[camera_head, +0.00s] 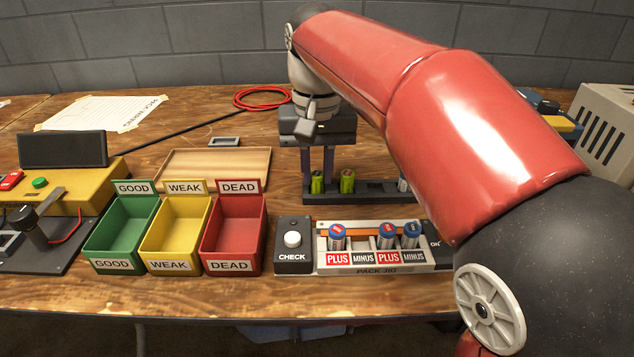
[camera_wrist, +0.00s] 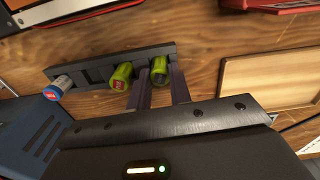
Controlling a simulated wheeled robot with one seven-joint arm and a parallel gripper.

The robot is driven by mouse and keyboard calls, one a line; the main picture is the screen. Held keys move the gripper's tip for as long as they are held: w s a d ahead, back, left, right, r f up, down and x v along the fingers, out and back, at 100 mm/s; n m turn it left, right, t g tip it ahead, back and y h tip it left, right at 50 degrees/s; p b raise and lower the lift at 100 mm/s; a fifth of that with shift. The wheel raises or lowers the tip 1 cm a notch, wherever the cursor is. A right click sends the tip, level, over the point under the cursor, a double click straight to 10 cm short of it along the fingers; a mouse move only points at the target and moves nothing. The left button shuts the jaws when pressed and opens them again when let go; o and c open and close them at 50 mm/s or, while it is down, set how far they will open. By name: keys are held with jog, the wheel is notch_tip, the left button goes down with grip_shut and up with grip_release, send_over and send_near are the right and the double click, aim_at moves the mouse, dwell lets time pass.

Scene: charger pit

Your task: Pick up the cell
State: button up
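My gripper (camera_head: 317,180) points down at the dark cell rack (camera_head: 375,198), with its two fingers on either side of a green cell (camera_head: 317,184). In the wrist view, this green cell (camera_wrist: 159,69) shows between the fingers (camera_wrist: 160,90), with narrow gaps; they look open. A second green cell (camera_head: 347,181) stands beside it in the rack, outside the fingers; it also shows in the wrist view (camera_wrist: 121,76). A blue and white cell (camera_wrist: 59,88) sits at the rack's other end, mostly hidden by my arm in the head view.
The pack jig (camera_head: 376,270) holds several blue-topped cells, with a CHECK button box (camera_head: 293,255) beside it. Green (camera_head: 118,235), yellow (camera_head: 172,240) and red (camera_head: 233,240) bins stand to the left. A wooden tray (camera_head: 212,168) lies behind them.

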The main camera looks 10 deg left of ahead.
grip_shut()
